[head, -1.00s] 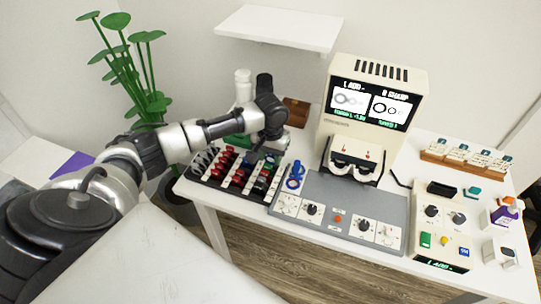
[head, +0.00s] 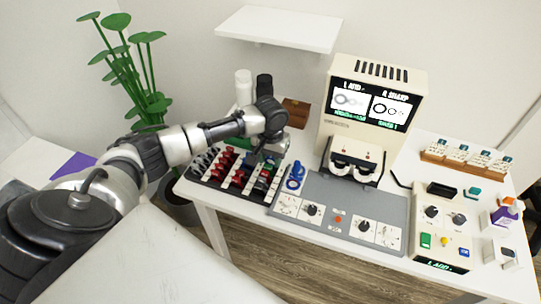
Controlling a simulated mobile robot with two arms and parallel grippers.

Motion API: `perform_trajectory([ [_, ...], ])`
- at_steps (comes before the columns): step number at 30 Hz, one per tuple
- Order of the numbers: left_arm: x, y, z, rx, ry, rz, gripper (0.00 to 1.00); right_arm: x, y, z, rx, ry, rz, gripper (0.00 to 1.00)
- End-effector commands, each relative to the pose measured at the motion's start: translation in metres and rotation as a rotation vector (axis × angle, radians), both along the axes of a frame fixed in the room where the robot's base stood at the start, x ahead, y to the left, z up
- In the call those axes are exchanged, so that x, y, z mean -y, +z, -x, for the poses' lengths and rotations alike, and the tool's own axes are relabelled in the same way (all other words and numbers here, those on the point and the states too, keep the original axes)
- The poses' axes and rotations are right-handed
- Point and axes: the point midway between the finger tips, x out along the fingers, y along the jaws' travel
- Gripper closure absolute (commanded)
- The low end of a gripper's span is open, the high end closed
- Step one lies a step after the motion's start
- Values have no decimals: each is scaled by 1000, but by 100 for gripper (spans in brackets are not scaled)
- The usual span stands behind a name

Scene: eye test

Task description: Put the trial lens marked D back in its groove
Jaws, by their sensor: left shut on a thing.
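The lens tray (head: 191,196) lies at the left end of the white table, with rows of dark, red and blue-green round trial lenses (head: 239,178) standing in its grooves. My left gripper (head: 262,156) points down over the tray's back right part. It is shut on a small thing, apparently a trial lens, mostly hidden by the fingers. I cannot read a letter D on any lens, nor tell whether the held one touches a groove. My right gripper is not in view.
A cream device with a screen (head: 372,105) stands behind.

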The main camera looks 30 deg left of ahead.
Motion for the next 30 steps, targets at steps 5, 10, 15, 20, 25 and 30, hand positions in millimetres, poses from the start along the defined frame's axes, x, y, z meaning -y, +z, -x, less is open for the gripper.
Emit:
perform_trajectory([
  [5, 0, -5, 0, 1, 0, 0, 83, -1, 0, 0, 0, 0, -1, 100],
  [10, 0, -11, 0, 1, 1, 0, 83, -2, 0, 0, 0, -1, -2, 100],
  [15, 0, -16, 0, 0, 1, 0, 83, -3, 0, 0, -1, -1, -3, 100],
  [20, 0, -21, 0, 0, 0, 1, 83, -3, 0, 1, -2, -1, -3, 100],
  [25, 0, -24, 0, 1, 0, 1, 83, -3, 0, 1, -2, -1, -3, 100],
  [30, 0, -23, 0, 1, 0, 0, 83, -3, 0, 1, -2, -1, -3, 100],
])
